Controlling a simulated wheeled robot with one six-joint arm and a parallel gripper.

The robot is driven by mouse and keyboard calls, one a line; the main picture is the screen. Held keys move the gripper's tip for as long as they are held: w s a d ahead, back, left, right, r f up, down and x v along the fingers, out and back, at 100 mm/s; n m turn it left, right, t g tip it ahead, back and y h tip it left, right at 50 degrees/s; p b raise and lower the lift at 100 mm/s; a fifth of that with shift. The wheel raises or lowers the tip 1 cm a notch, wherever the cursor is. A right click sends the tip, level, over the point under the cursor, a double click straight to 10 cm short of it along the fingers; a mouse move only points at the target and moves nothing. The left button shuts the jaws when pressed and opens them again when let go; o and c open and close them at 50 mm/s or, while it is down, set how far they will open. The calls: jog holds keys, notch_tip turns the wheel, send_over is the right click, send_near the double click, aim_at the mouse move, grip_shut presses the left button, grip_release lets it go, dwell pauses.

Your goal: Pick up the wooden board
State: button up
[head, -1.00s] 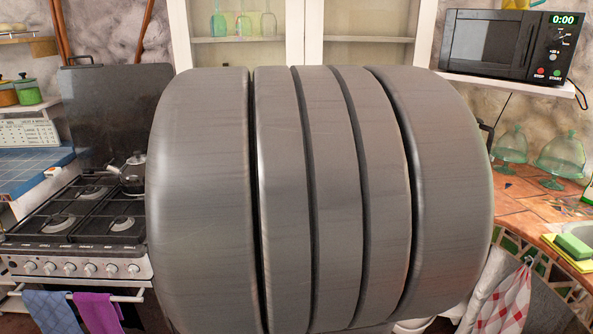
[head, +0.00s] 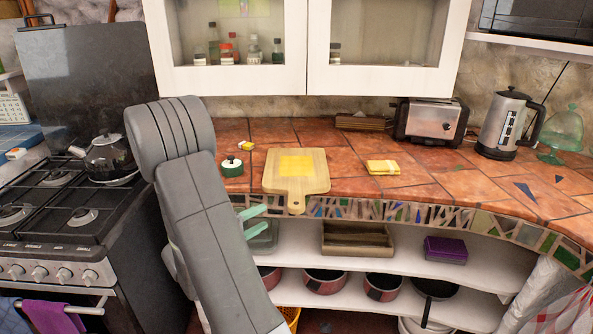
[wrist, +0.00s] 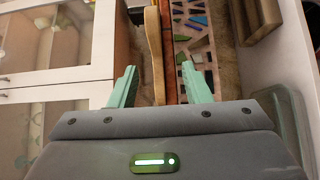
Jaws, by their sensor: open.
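The wooden board (head: 318,182) lies flat on the tiled counter, with a yellow square patch on its top. Its short handle points to the front and pokes a little past the counter's edge. My gripper (head: 263,222) is open and empty, in front of the counter edge, left of the handle and slightly lower in the picture. In the wrist view, the board (wrist: 154,50) shows edge-on, in line with the gap between the spread green fingers (wrist: 157,70), nearer the left finger. They do not visibly grip it.
A green lidded pot (head: 231,167) stands left of the board. A yellow folded cloth or sponge (head: 383,167) lies to its right. A toaster (head: 432,121) and kettle (head: 508,124) stand behind. Shelves below hold a wooden tray (head: 357,240) and pots. The stove (head: 60,200) is at left.

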jog(key=p, duration=0.1)
send_near(295, 194)
jog(key=w+d+f, duration=0.2)
jog(key=w+d, duration=0.1)
jog(key=d, duration=0.1)
jog(key=w+d, duration=0.1)
jog(key=w+d+r+p, duration=0.1)
jog(key=shift+w+d+r+p, duration=0.1)
jog(key=shift+w+d+p, duration=0.15)
jog(key=shift+w+p, duration=0.1)
jog(key=shift+w+d, duration=0.5)
grip_shut()
